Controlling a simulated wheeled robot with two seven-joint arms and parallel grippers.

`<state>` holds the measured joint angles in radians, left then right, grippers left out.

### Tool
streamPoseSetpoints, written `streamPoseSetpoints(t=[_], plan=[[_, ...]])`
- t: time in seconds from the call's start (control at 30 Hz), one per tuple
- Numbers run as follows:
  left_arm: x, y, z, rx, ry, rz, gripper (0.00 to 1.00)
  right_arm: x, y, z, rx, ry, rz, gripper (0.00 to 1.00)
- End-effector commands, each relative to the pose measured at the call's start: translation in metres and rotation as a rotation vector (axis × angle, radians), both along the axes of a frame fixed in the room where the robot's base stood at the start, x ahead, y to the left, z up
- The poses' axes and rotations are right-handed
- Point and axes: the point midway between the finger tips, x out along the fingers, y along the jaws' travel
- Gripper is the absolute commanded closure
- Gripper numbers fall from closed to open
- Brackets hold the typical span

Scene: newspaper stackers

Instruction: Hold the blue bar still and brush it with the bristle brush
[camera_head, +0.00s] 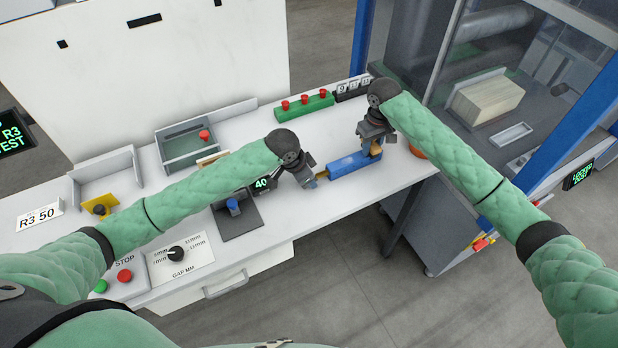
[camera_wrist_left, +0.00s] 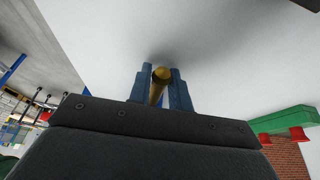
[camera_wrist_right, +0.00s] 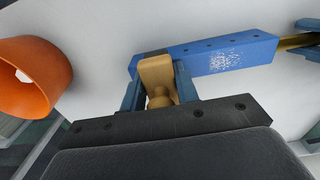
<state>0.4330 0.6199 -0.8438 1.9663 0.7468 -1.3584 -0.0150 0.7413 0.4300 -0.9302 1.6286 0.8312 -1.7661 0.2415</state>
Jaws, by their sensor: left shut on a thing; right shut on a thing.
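The blue bar (camera_head: 352,164) lies near the table's front right edge, with a brass-coloured rod (camera_wrist_right: 296,42) at one end. In the right wrist view, a patch of pale specks shows on its face. My left gripper (camera_head: 314,182) is shut on the brass rod (camera_wrist_left: 160,82) at the bar's left end. My right gripper (camera_head: 375,148) is shut on the wooden brush (camera_wrist_right: 157,80) at the bar's right end. A dark strip shows at the brush's edge by the bar; I cannot tell whether the bristles touch it.
An orange round container (camera_wrist_right: 40,75) stands just right of the bar, by the table edge. A green block with red knobs (camera_head: 304,104) lies behind. A dark stand (camera_head: 238,217) with a display is left of my left gripper. A glazed machine with blue posts (camera_head: 362,38) borders the right.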

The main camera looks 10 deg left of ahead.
Motion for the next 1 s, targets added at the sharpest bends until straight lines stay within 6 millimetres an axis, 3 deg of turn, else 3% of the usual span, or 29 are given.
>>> streamPoseSetpoints(t=[1.0], plan=[[0.000,0.000,0.000,-0.001,-0.001,-0.001,1.00,-0.029,0.037,-0.001,-0.001,0.006,0.002,0.93]])
